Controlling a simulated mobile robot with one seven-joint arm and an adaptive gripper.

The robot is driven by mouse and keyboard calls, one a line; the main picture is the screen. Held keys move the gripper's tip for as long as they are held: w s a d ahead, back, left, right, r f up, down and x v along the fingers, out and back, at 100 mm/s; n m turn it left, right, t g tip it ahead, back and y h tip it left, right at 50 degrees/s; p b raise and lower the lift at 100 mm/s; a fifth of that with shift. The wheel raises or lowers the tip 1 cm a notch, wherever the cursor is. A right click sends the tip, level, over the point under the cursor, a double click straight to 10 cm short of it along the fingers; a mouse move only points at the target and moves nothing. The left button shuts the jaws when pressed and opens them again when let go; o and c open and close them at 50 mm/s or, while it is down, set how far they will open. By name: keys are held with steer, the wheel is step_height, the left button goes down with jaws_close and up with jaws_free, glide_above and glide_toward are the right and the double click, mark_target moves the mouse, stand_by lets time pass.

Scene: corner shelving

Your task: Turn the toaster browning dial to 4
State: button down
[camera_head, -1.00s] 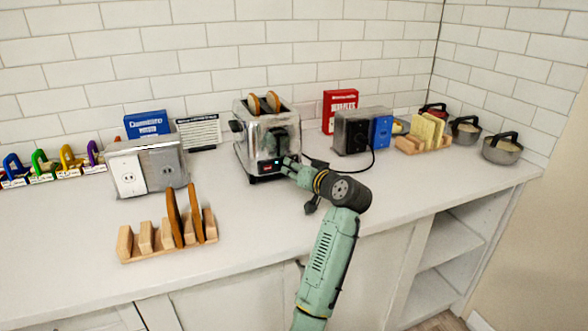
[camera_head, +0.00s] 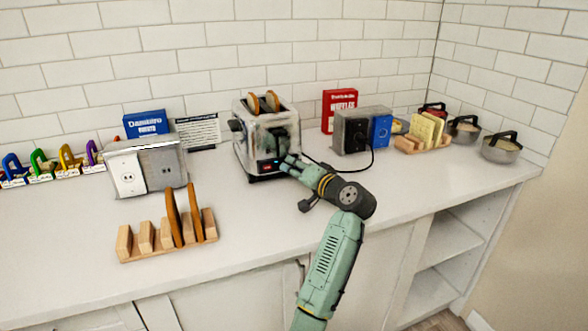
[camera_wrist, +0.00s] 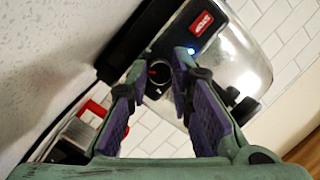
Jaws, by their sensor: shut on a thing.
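The chrome toaster (camera_head: 250,137) stands on the counter against the tiled wall, with two slices of bread in its top slots. My gripper (camera_head: 283,163) is at the lower right of its front. In the wrist view the toaster's dark front panel (camera_wrist: 168,40) is tilted, with a red STOP button (camera_wrist: 201,23) and a small lit blue light (camera_wrist: 190,50). The dark round browning dial (camera_wrist: 158,73) has a red mark and sits between my fingertips (camera_wrist: 159,70), which are shut on it. The dial's numbers are not readable.
A wooden toast rack (camera_head: 165,240) with two slices stands front left. A grey outlet box (camera_head: 147,167) is left of the toaster; another (camera_head: 350,131) is right, with a black cord (camera_head: 373,160). The counter front (camera_head: 245,220) is clear.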

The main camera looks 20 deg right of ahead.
steer(key=c, duration=1.4)
jaws_free()
steer(key=shift+c, duration=0.2)
steer(key=v, duration=1.2)
